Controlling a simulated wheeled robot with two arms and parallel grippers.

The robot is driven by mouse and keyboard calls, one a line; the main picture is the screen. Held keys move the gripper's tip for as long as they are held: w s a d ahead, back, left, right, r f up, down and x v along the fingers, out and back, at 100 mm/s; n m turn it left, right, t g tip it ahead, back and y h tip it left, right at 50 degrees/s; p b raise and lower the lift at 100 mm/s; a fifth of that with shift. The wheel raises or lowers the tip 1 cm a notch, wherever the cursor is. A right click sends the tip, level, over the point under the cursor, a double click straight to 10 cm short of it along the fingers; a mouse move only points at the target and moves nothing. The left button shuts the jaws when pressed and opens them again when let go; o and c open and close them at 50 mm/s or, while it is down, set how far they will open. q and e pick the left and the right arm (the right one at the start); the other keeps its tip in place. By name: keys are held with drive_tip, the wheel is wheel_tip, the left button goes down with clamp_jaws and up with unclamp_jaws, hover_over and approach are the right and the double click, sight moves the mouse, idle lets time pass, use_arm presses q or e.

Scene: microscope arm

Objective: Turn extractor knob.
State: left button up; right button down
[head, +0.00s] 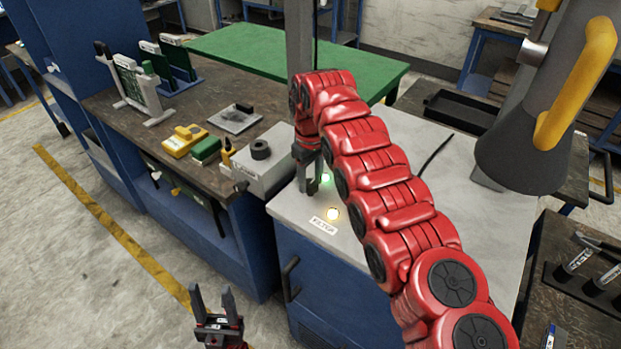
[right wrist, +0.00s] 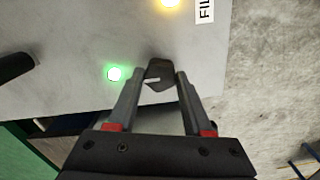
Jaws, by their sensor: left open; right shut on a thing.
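The knob (right wrist: 158,72) is dark with a white pointer mark and sits on the pale cabinet top in the right wrist view. My right gripper (head: 313,187) reaches down to the cabinet top, and its fingers (right wrist: 161,74) are shut on the knob, one on each side. In the head view the knob is mostly hidden by the fingers. A lit green lamp (right wrist: 115,73) is beside the knob, and a lit yellow lamp (head: 332,213) is near a white label (head: 323,225). My left gripper (head: 216,304) is open and empty, low over the floor.
A grey extractor hood (head: 535,135) with a yellow handle (head: 575,85) hangs at the right. A grey box (head: 262,172) with a dark ring stands left of my right gripper. A black tray (head: 460,108) lies behind. The floor at left is clear.

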sight(310, 183)
drive_tip(key=shift+w+r, duration=0.1)
drive_tip(key=shift+c, duration=1.5)
unclamp_jaws()
wheel_tip(310, 183, up, 3)
drive_tip(key=shift+a+f, duration=0.15)
drive_tip(key=shift+f, duration=0.05)
wheel_tip(310, 183, up, 15)
drive_tip(key=p, duration=1.4)
drive_tip(key=shift+f, duration=0.15)
